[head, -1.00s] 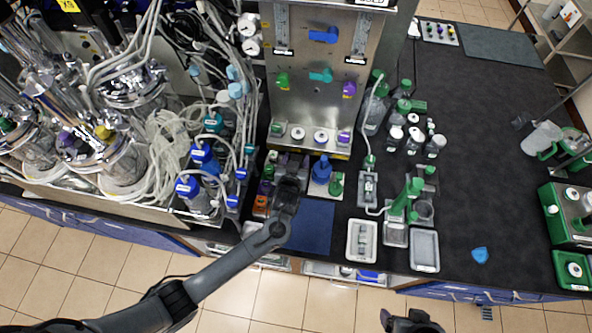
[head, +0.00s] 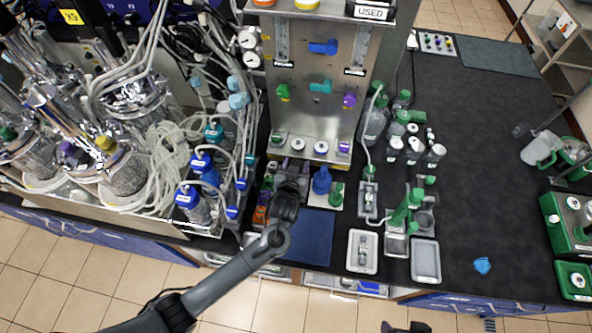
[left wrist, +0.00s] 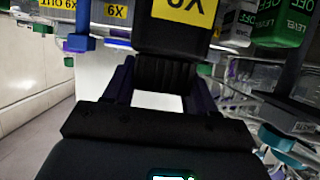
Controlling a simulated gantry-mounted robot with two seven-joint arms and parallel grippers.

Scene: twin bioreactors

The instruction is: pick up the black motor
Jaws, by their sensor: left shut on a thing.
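A black motor (left wrist: 178,38) with a yellow label marked with an X fills the top middle of the left wrist view. Its ribbed dark end sits between the two fingers of my left gripper (left wrist: 165,84), which is shut on it. There the dark gripper and the motor are hard to tell apart. Only a dark tip of my right gripper (head: 407,328) shows at the bottom edge of the head view; its fingers are cut off.
A blue-capped bottle (head: 322,181) stands close right of my left gripper. Blue-capped bottles (head: 195,204) and tubing crowd the left. The blue mat (head: 309,236) is bare. A grey tray (head: 425,263) lies further right, and the black bench top (head: 490,150) beyond has free room.

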